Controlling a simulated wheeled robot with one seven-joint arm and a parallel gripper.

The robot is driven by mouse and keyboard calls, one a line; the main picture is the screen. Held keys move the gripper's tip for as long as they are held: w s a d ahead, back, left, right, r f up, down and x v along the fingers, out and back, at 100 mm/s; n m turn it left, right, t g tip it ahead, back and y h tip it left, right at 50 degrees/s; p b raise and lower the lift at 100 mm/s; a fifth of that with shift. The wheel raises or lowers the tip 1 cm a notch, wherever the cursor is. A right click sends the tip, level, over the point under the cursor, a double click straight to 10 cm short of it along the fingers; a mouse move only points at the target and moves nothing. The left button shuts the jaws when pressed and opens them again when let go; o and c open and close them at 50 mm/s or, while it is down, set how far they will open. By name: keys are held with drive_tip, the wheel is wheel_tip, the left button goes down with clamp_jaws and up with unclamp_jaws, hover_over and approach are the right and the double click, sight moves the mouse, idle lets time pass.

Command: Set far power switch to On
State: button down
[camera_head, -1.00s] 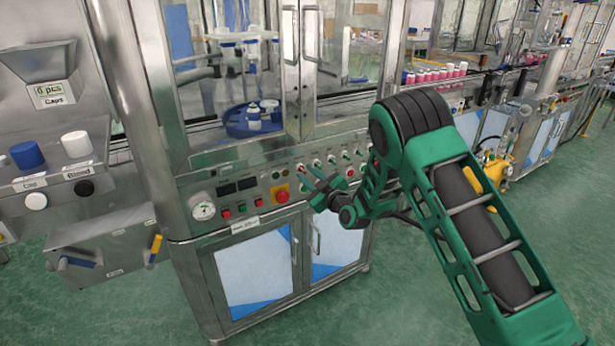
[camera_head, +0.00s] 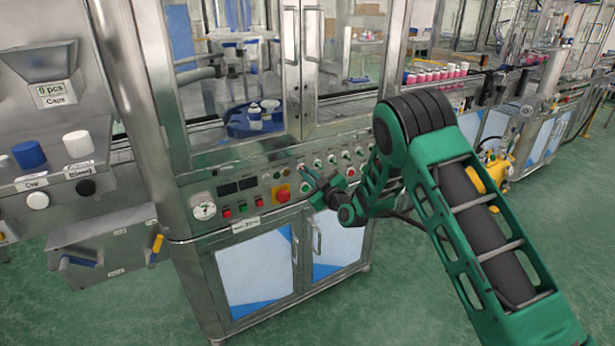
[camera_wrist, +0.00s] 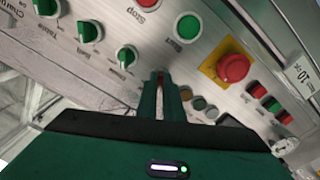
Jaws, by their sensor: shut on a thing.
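My gripper (camera_head: 314,184) is at the front control panel of the steel machine, just right of the red emergency stop. In the wrist view my green gripper fingers (camera_wrist: 165,82) point into the panel and are close together, shut on a small switch knob at the end of a row of green selector knobs (camera_wrist: 126,57). The fingers hide most of the held knob, so I cannot tell its label or which way it is turned. The other selector knobs beside it stand free.
Close to the fingers are a green start button (camera_wrist: 188,27), a red stop button (camera_wrist: 148,3) and a red emergency stop (camera_wrist: 233,68) on a yellow plate. Glass doors (camera_head: 300,60) stand above the panel. Cabinet doors (camera_head: 255,270) are below. The green floor in front is clear.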

drive_tip(key=shift+w+d+m, duration=0.1)
drive_tip(key=shift+m, duration=2.75)
drive_tip(key=shift+w+d+m, duration=0.1)
drive_tip(key=shift+m, duration=2.75)
drive_tip(key=c, duration=2)
unclamp_jaws()
drive_tip(key=shift+o, duration=0.5)
drive_tip(key=shift+s, duration=0.1)
drive_tip(key=shift+a, duration=0.1)
drive_tip(key=shift+s, duration=0.1)
drive_tip(key=v, duration=1)
drive_tip(key=shift+d, duration=0.25)
drive_tip(key=shift+s, duration=0.1)
